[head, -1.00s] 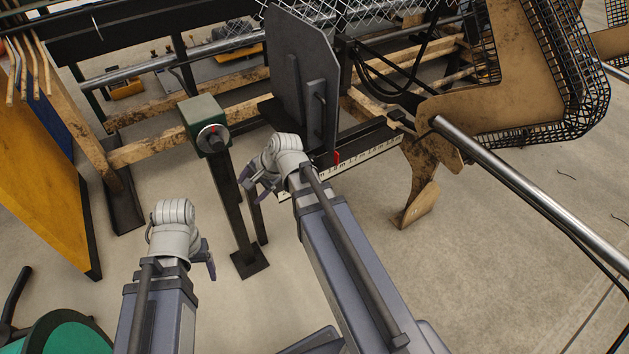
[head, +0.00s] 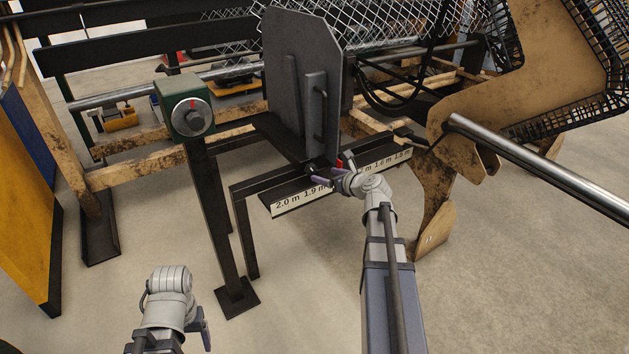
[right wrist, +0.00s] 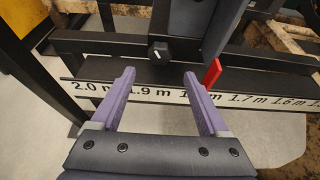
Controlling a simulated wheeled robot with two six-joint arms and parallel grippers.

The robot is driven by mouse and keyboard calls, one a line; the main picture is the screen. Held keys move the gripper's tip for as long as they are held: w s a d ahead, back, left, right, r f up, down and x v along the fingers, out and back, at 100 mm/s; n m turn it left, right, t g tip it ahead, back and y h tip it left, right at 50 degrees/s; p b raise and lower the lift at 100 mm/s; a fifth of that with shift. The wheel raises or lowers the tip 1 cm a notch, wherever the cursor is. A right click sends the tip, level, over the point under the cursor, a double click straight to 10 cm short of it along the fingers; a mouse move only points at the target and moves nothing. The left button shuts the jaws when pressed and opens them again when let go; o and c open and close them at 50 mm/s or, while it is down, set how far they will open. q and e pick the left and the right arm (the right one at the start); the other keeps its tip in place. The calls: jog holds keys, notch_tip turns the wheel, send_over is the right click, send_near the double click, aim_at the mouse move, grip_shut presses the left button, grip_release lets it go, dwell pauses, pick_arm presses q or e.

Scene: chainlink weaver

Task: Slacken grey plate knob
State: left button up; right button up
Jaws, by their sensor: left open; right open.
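The grey plate (head: 301,70) stands upright above the ruler rail in the head view; its lower part shows in the right wrist view (right wrist: 190,18). A small black knob (right wrist: 159,50) with a white mark sits at the plate's foot in the right wrist view. It is hard to make out in the head view. My right gripper (head: 333,176) is open and empty in front of the rail. In the right wrist view its fingers (right wrist: 160,88) lie apart on either side below the knob, not touching it. My left gripper (head: 203,328) is low at the left, away from the plate.
A red pointer (right wrist: 212,73) hangs right of the knob, above the ruler strip (head: 300,197). A green box (head: 178,92) with a grey dial (head: 191,117) stands on a post at left. A yellow panel (head: 25,200) is far left. Floor in front is clear.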

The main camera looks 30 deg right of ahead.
aim_at(314, 171)
jog(key=shift+b+x, duration=1.45)
jog(key=shift+x, duration=2.5)
jog(key=shift+r, duration=0.1)
grip_shut()
